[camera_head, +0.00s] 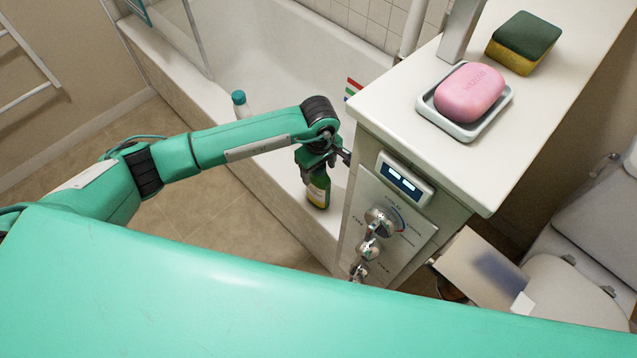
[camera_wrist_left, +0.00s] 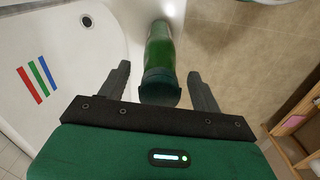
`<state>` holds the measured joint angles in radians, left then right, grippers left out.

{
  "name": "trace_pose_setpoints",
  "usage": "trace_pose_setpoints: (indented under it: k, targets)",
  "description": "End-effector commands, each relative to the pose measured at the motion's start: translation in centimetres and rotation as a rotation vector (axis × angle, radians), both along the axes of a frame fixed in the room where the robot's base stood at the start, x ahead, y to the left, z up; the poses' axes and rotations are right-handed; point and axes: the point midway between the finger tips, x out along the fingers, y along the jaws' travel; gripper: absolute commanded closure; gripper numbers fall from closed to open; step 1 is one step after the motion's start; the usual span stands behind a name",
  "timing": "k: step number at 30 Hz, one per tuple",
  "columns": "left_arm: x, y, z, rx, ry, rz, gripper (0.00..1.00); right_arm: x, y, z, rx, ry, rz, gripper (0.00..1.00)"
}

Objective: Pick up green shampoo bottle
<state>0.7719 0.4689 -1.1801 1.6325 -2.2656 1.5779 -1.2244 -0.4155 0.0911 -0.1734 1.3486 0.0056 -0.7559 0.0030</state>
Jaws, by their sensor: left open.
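The green shampoo bottle (camera_head: 319,189) stands on the bathtub's rim, just left of the white cabinet, in the head view. My left gripper (camera_head: 325,160) is at its top end, and the arm and gripper hide part of the bottle. In the left wrist view the bottle (camera_wrist_left: 160,60) lies between the two open fingers of my left gripper (camera_wrist_left: 162,85), with its dark cap toward the palm. A gap shows on each side, so the fingers are not closed on it. My right gripper is not in view.
A white cabinet (camera_head: 455,185) with knobs and a small display stands close right of the gripper. On its top are a pink soap (camera_head: 470,92) in a dish and a sponge (camera_head: 523,42). A teal-capped bottle (camera_head: 241,104) stands on the bathtub (camera_head: 275,45) rim behind my arm.

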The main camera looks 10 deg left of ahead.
Motion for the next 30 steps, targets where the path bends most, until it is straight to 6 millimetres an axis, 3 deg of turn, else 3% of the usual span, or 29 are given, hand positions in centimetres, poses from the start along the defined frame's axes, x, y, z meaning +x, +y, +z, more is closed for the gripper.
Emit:
trace_pose_setpoints:
  k: [10,20,30]
  targets:
    - [0.03,-0.05,-0.85,-0.002,-0.001,-0.001,0.36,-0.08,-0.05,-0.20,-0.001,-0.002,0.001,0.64]
    - [0.02,-0.03,-0.83,-0.001,0.000,-0.001,1.00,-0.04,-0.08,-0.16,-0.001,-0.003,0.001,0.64]
    - [0.08,-0.05,-0.51,-0.002,-0.002,-0.001,1.00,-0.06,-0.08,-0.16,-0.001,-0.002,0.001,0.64]
